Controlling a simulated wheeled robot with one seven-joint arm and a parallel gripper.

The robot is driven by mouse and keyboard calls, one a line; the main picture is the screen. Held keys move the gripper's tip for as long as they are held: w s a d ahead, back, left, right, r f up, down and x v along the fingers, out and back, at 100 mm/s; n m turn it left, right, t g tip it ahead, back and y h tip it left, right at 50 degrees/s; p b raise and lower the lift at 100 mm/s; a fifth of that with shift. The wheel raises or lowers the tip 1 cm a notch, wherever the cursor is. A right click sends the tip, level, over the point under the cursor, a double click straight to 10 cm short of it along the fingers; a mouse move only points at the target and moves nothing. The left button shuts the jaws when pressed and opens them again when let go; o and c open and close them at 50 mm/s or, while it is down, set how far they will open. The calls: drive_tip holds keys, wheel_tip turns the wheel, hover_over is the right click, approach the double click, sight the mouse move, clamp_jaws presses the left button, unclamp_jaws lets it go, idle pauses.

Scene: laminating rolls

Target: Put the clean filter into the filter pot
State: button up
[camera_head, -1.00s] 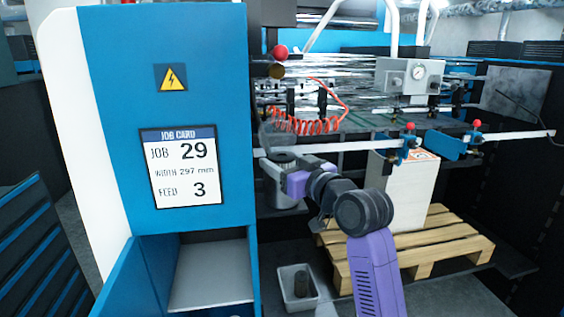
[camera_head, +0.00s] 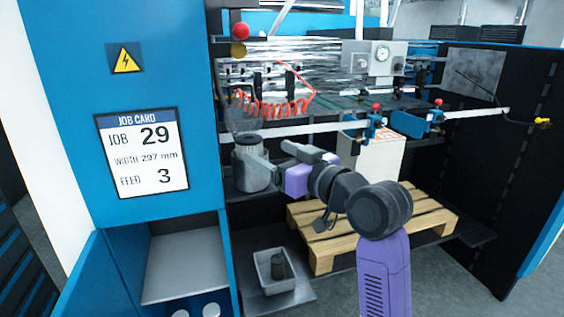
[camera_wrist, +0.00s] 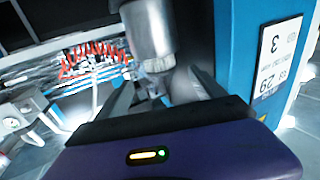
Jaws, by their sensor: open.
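In the wrist view, which is tilted nearly upside down, the pot (camera_wrist: 148,32) is at top centre. My gripper (camera_head: 272,163) is open at the pot's right side, close to its upper part. In the wrist view my gripper (camera_wrist: 160,88) has its fingers spread toward the pot. A pale rounded shape (camera_wrist: 187,84) shows between them; I cannot tell what it is or if it is touched.
Two pale round tops (camera_head: 210,310) show at the cabinet's lower opening. A wooden pallet (camera_head: 330,250), a bar (camera_head: 290,131) and a red coiled hose (camera_head: 270,108) are nearby.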

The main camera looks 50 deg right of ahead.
drive_tip(key=shift+s+a, duration=0.15)
drive_tip(key=shift+s, duration=0.6)
drive_tip(key=shift+s+a, duration=0.15)
drive_tip(key=shift+s, duration=0.55)
drive_tip(key=s+a+f+m+g, duration=0.1)
drive_tip(key=s+a+f, duration=0.2)
drive_tip(key=a+f, duration=0.35)
drive_tip(key=s+a+f, duration=0.3)
drive_tip(key=f, duration=0.6)
drive_tip(key=s+a+f+m+g, duration=0.1)
drive_tip(key=s+a+f, duration=0.2)
drive_tip(key=a+f, duration=0.35)
drive_tip(key=s+a+f+n+y, duration=0.1)
drive_tip(key=s+a+f+n, duration=0.1)
drive_tip(key=s, duration=0.8)
drive_tip(key=s+a+f+n+y, duration=0.2)
drive_tip(key=s+a, duration=0.3)
drive_tip(key=s, duration=0.6)
drive_tip(key=shift+a+f+g, duration=0.2)
drive_tip(key=shift+f+g, duration=0.2)
drive_tip(key=shift+f, duration=0.5)
